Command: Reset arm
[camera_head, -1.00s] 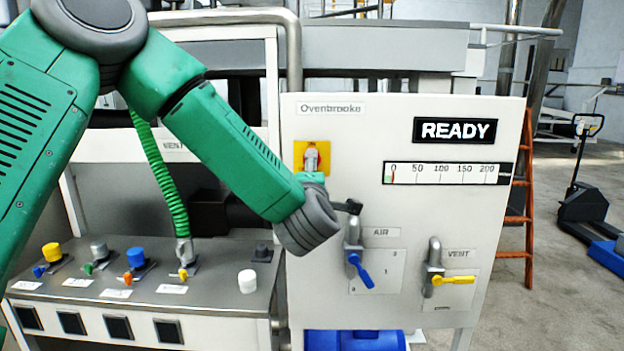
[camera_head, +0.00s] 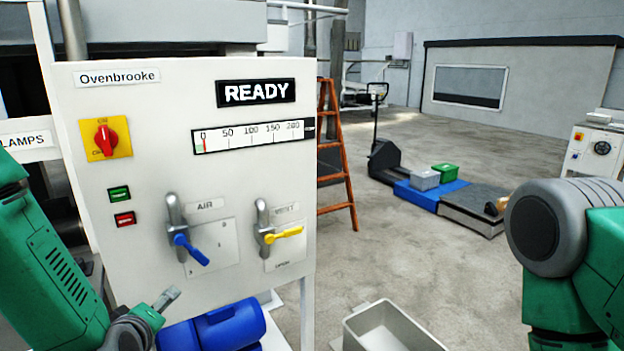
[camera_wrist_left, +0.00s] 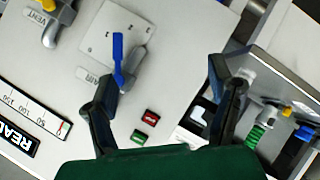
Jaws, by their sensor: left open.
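My left arm enters at the lower left of the head view. Its gripper (camera_head: 160,305) is low in front of the white control panel (camera_head: 150,225), partly cut off by the bottom edge. In the left wrist view the gripper (camera_wrist_left: 163,75) has its two dark fingers wide apart with nothing between them. The panel's blue AIR lever (camera_head: 190,248) and red and green buttons (camera_wrist_left: 145,127) show beyond the fingers. My right arm (camera_head: 560,240) is at the right edge of the head view, and its gripper is not seen.
The panel carries a READY display (camera_head: 256,93), a gauge (camera_head: 250,136), a red rotary switch (camera_head: 106,139) and a yellow VENT lever (camera_head: 284,236). A blue cylinder (camera_head: 225,325) and grey bin (camera_head: 390,330) are below.

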